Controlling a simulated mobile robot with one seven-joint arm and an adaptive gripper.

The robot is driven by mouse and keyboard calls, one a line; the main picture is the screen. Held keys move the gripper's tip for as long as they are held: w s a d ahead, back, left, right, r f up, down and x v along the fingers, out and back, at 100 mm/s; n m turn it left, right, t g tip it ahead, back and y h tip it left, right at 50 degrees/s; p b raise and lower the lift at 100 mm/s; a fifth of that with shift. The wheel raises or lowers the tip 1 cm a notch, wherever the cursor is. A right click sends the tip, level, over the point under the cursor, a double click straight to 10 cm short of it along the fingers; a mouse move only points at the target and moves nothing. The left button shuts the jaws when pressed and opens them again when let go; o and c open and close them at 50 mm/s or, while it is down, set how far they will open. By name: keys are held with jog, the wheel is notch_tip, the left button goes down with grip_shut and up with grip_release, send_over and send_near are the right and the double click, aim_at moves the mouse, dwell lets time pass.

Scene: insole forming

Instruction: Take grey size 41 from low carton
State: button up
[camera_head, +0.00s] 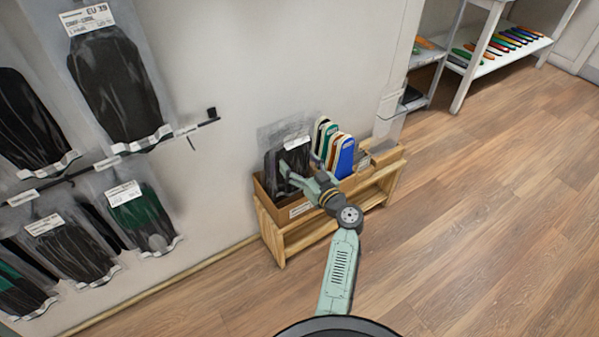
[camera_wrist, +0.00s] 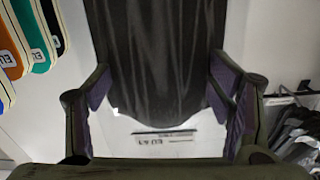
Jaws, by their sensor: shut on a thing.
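My gripper (camera_head: 290,178) reaches down to the low carton (camera_head: 270,207) against the wall. It is shut on a dark grey insole pack (camera_wrist: 158,45). In the wrist view the pack stands between my two fingers (camera_wrist: 162,88), with a pale label strip at its edge reading EU and what looks like 41. In the head view the dark pack (camera_head: 297,158) stands upright at the carton's left part, apparently still partly within it. Its lower part is hidden by the carton and my gripper.
The carton sits on a low wooden bench (camera_head: 275,247). Colourful insoles (camera_head: 343,158) stand close to the right of the pack. Hanging packs (camera_head: 115,85) on wall hooks (camera_head: 190,128) are at the left. A white shelf (camera_head: 480,62) stands at the back right. The floor in front is clear.

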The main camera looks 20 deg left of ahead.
aim_at(296, 143)
notch_tip(296, 143, up, 7)
jog(key=shift+f+b, duration=0.15)
jog(key=shift+b, duration=0.15)
jog(key=b+v, duration=0.5)
jog(key=v, duration=1.3)
